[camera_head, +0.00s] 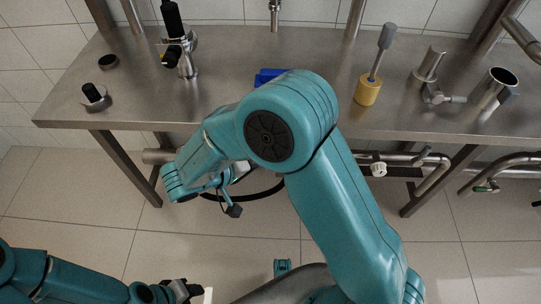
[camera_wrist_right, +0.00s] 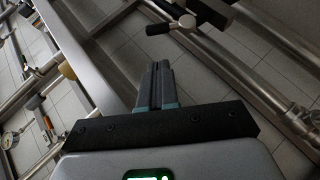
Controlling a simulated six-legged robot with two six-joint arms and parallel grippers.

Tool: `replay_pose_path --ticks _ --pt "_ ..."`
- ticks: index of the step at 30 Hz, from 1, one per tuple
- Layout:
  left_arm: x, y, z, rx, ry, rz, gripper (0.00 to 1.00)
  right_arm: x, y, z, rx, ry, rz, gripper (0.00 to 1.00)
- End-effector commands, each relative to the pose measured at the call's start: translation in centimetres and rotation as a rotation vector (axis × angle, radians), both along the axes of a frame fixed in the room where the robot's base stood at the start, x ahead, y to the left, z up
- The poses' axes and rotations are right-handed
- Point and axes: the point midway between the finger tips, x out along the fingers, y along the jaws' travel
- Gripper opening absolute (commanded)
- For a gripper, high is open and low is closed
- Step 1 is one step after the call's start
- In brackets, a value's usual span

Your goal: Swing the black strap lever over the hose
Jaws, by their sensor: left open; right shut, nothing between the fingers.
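A thin black curved hose (camera_head: 262,194) hangs below the table's front edge, partly hidden by my right arm. In the right wrist view, a black lever-like handle (camera_wrist_right: 212,12) shows at the top edge on the pipework, with a smaller black grip (camera_wrist_right: 158,29) to its left. I cannot tell for sure which is the strap lever. My right gripper (camera_wrist_right: 155,85) is shut and empty, below and apart from both black parts. In the head view its fingers are not clear behind the teal arm. My left gripper (camera_head: 186,291) is open at the bottom left, far from the hose.
A steel table (camera_head: 230,105) spans the back, with a yellow-based tool (camera_head: 368,90), a blue object (camera_head: 268,77), a steel cup (camera_head: 495,87) and black-topped fittings (camera_head: 95,95). Pipes with a white knob (camera_head: 378,169) run below it. The tiled floor in front is mostly clear.

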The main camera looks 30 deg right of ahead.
Motion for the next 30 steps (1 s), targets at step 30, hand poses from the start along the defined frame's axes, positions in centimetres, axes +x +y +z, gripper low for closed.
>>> replay_pose_path --ticks 30 --pt "0.5 0.0 -0.8 -0.003 -0.015 0.0 0.43 0.9 -9.0 -4.6 -0.005 -0.007 -0.004 0.0"
